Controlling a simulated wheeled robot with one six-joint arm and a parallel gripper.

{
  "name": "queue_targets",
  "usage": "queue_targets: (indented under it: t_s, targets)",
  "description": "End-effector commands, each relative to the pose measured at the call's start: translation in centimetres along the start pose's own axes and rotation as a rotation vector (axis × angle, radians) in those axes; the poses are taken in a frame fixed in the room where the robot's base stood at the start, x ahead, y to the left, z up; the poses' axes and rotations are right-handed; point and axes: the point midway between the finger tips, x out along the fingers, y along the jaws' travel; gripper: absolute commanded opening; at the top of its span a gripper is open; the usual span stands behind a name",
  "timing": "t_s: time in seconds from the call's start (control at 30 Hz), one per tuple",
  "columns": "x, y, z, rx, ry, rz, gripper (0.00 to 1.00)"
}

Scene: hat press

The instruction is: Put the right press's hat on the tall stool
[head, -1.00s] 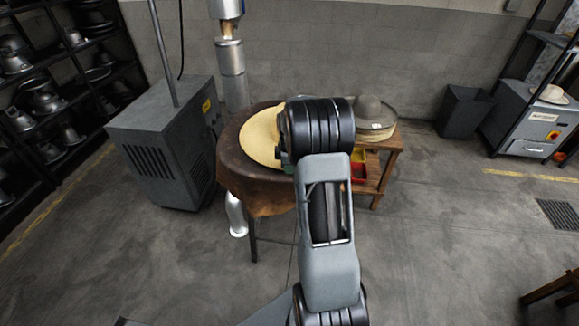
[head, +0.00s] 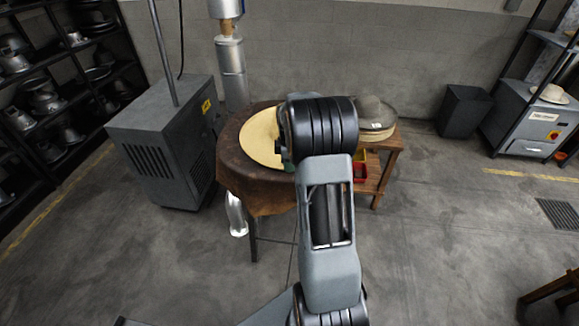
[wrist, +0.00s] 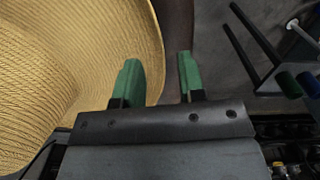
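A pale yellow straw hat (head: 259,138) lies on a round, brown leather-covered top (head: 232,172) with a thin leg; I cannot tell whether this is the tall stool. In the wrist view the woven hat (wrist: 70,70) fills the left side, its brim edge curving near my gripper. My gripper (wrist: 158,75) has its two green fingers apart. The left finger overlaps the brim; the right is beyond its edge. I see no grip on the brim.
A grey machine cabinet (head: 165,150) stands left, beside shelves. A grey cabinet (head: 525,120) with a pale hat (head: 551,94) and a bin (head: 462,110) are right. Open floor lies in front.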

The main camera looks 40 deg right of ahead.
Motion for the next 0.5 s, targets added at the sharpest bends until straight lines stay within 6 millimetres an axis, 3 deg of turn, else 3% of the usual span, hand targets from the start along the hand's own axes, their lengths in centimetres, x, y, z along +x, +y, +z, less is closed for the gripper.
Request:
queue_targets:
  t_s: [0.3, 0.5]
  targets:
    - [-6.2, 0.1, 0.0, 0.0, 0.001, 0.005, 0.36]
    - [-8.8, 0.0, 0.0, 0.0, 0.0, 0.002, 0.36]
